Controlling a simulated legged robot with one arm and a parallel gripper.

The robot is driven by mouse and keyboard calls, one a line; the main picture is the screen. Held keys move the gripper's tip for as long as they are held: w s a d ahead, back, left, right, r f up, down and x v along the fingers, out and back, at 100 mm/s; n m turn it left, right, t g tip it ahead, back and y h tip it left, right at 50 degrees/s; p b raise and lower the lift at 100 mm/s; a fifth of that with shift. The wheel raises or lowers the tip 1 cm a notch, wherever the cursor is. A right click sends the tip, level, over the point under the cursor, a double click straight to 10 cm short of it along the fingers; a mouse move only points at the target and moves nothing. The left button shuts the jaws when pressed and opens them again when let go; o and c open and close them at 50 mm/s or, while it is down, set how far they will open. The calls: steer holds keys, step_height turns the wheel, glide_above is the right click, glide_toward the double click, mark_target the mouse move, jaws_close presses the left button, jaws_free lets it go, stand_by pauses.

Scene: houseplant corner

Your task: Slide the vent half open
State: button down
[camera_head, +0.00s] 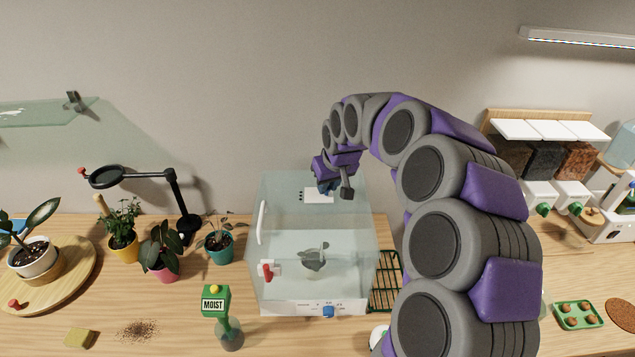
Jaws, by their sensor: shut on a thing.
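The clear glass case (285,225) stands on the bench in the middle. On its top panel is a white vent plate (318,195) with a few small dark holes showing to its left. My gripper (328,187) reaches down from the upper right onto the case top at the vent. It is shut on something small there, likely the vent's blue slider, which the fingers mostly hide. How far the vent is open I cannot tell. A small dark plant sits inside the case. A white handle and a red latch (267,271) are on its left side.
Potted plants (163,250) and a black magnifier lamp (183,205) stand left of the case. A green rack (384,282) lies to the right, partly behind my arm. Dispensers (545,195) stand far right.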

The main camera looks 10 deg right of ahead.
steer(key=shift+s+d, duration=0.1)
steer(key=shift+d, duration=0.6)
steer(key=c, duration=1.4)
jaws_free()
steer(key=o, duration=0.4)
steer(key=shift+a, duration=0.25)
steer(key=p+v, duration=0.2)
steer(key=v, duration=1.5)
steer(key=shift+r, duration=0.1)
